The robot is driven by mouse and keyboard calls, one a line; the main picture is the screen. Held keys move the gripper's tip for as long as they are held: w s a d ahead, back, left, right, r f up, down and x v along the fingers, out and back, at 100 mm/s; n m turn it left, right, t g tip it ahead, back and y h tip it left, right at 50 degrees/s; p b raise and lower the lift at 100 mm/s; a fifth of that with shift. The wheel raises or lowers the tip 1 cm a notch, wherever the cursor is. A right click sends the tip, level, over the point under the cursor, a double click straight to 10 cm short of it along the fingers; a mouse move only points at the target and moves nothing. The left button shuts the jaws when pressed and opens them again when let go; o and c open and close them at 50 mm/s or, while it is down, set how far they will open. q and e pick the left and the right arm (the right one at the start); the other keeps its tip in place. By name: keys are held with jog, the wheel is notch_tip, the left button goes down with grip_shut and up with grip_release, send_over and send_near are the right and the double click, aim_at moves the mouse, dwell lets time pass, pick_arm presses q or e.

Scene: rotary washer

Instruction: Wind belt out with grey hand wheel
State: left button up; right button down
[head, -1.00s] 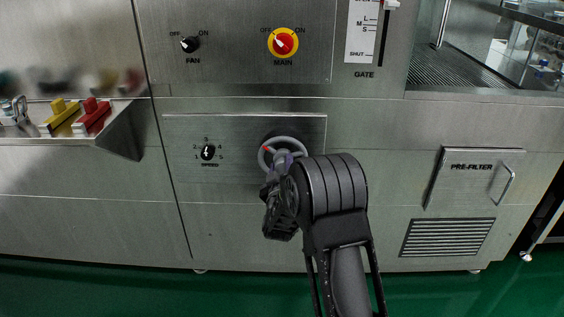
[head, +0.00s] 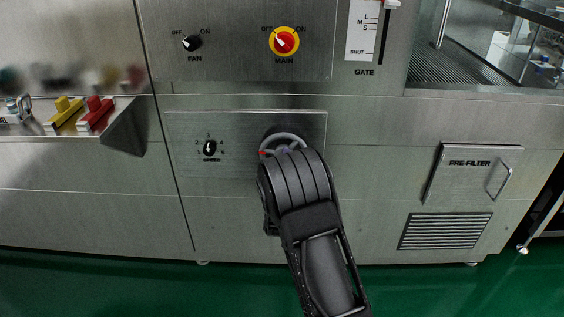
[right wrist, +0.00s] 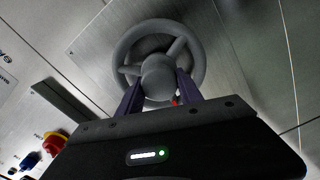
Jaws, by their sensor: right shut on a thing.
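The grey hand wheel (head: 283,138) is on the steel front panel, right of the speed knob; my right arm hides its lower part in the head view. In the right wrist view the wheel (right wrist: 158,30) shows its round rim, spokes and hub, with a small red mark low at its right. My right gripper (right wrist: 160,92) has its two purple-grey fingers on either side of the wheel's hub or handle knob, and it is shut on the wheel. Which part is between the fingertips is hard to tell. My left gripper is not in view.
The speed knob (head: 209,148) is left of the wheel. The fan knob (head: 192,43) and the red and yellow main switch (head: 284,41) are above. The gate slider (head: 391,5) is at upper right. The pre-filter door (head: 473,174) stands lower right. A shelf with yellow and red items is at left.

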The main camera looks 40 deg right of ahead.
jog(key=c, duration=0.8)
grip_release()
jog(key=p+v, duration=0.1)
jog(key=v, duration=0.6)
jog(key=shift+s+a, duration=0.3)
